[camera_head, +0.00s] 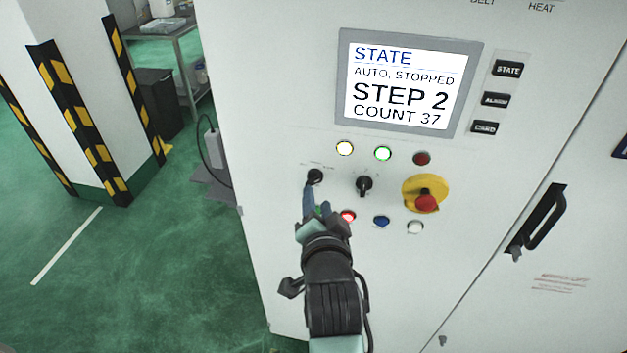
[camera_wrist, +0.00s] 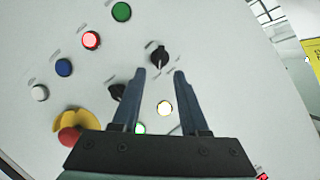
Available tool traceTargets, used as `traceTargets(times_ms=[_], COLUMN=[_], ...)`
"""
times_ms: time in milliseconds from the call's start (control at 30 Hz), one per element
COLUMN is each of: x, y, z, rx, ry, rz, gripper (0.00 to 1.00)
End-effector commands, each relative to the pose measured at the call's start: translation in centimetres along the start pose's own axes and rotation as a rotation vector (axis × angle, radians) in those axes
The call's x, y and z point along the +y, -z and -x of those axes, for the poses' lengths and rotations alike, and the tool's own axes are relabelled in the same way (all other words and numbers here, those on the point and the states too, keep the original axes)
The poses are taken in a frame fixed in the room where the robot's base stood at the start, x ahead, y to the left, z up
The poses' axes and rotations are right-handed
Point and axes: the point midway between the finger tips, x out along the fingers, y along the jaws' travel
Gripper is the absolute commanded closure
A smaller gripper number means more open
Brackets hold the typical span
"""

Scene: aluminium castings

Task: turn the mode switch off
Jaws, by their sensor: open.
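Two black rotary switches sit on the white cabinet front. The left switch (camera_head: 314,176) also shows in the wrist view (camera_wrist: 158,57). The middle switch (camera_head: 364,184) shows in the wrist view partly behind a finger (camera_wrist: 116,91). Their labels are too small to read, so I cannot tell which is the mode switch. My gripper (camera_head: 315,199) is open and empty, just below the left switch in the head view. In the wrist view its two blue-grey fingertips (camera_wrist: 159,72) are spread, with the left switch just beyond the gap between them. Contact cannot be told.
The screen (camera_head: 408,85) reads "AUTO, STOPPED, STEP 2, COUNT 37". A red emergency stop on a yellow base (camera_head: 426,194) is right of the switches. A lit red button (camera_head: 347,216), blue button (camera_head: 381,221) and white button (camera_head: 414,227) sit below. A black door handle (camera_head: 540,218) stands out at right.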

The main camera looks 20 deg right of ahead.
Motion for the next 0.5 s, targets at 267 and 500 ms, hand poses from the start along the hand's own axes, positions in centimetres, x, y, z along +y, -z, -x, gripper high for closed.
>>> traceTargets(times_ms=[267,500], x=[-0.1,-0.1], y=[0.2,0.1], z=[-4.0,-6.0], rx=[0.000,0.000], ry=[-0.001,0.001], rz=[0.002,0.001], gripper=[0.56,0.56])
